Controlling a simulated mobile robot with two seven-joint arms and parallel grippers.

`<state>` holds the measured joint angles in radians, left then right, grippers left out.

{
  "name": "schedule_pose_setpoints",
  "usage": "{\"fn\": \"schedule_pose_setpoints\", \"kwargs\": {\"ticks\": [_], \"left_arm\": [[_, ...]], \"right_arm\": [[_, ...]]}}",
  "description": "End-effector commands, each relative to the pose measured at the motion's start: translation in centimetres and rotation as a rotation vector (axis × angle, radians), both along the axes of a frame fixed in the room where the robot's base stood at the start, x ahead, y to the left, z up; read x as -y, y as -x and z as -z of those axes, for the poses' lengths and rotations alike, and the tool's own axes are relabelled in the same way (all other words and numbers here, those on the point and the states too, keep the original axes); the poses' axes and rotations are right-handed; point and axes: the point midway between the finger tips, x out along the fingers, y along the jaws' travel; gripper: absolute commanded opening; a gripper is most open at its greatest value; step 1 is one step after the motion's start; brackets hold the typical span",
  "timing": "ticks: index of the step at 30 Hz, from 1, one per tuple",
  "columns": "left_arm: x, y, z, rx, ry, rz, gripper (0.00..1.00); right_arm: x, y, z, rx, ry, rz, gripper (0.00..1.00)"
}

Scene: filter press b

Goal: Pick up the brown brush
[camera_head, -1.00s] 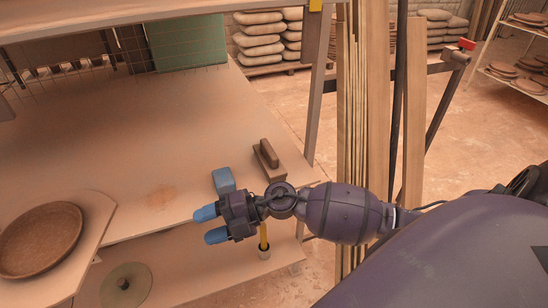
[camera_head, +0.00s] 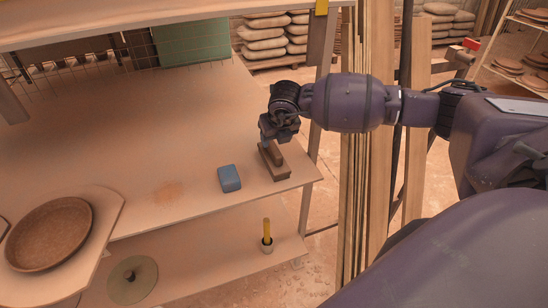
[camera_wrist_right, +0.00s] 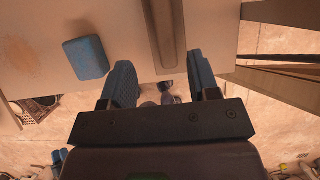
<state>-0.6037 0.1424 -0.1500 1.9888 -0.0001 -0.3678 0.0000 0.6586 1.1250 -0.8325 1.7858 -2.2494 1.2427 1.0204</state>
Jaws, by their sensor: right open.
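The brown brush (camera_head: 281,173), a flat block with a raised grip along its top, lies on the table near its right edge. My right gripper (camera_head: 268,142) is above the brush's far end in the head view and hides part of it. In the right wrist view the brush (camera_wrist_right: 166,35) runs down from the top edge. There the open blue fingers of my right gripper (camera_wrist_right: 162,78) stand to its left and right, with the brush's near end between them in the picture. I cannot tell the height gap. Nothing is held. My left gripper is out of view.
A blue block (camera_head: 229,178) lies just left of the brush; it also shows in the wrist view (camera_wrist_right: 86,58). A brown dish (camera_head: 48,236) stands at left. Tall planks (camera_head: 376,200) stand to the right.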

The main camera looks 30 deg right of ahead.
Motion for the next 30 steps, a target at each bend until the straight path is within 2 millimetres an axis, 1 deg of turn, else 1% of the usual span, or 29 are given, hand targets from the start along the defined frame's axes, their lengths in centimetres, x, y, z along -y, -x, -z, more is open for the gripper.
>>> {"fn": "schedule_pose_setpoints", "kwargs": {"ticks": [1, 3, 6, 13, 18, 22, 25, 30], "left_arm": [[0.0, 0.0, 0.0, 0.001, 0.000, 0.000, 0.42], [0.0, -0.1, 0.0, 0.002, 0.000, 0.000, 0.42], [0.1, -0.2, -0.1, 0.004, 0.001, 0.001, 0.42], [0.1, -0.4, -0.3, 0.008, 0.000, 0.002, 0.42], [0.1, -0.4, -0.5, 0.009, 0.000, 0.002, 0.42], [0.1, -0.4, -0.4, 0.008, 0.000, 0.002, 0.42], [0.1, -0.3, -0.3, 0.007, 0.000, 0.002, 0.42], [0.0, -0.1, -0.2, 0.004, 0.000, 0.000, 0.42]], "right_arm": [[0.0, -0.3, 0.8, -0.003, -0.001, 0.001, 0.55], [0.1, -0.6, 1.6, -0.001, -0.002, 0.001, 0.55], [0.2, -1.0, 2.4, -0.001, -0.002, -0.001, 0.55], [0.6, -1.5, 3.5, -0.002, -0.002, -0.001, 0.55], [1.3, -2.6, 5.3, -0.001, -0.003, -0.001, 0.55], [1.4, -3.1, 6.7, -0.001, -0.004, -0.001, 0.55], [1.5, -3.3, 7.2, -0.001, -0.003, -0.002, 0.55], [1.5, -3.4, 7.3, -0.001, -0.003, -0.002, 0.55]]}}
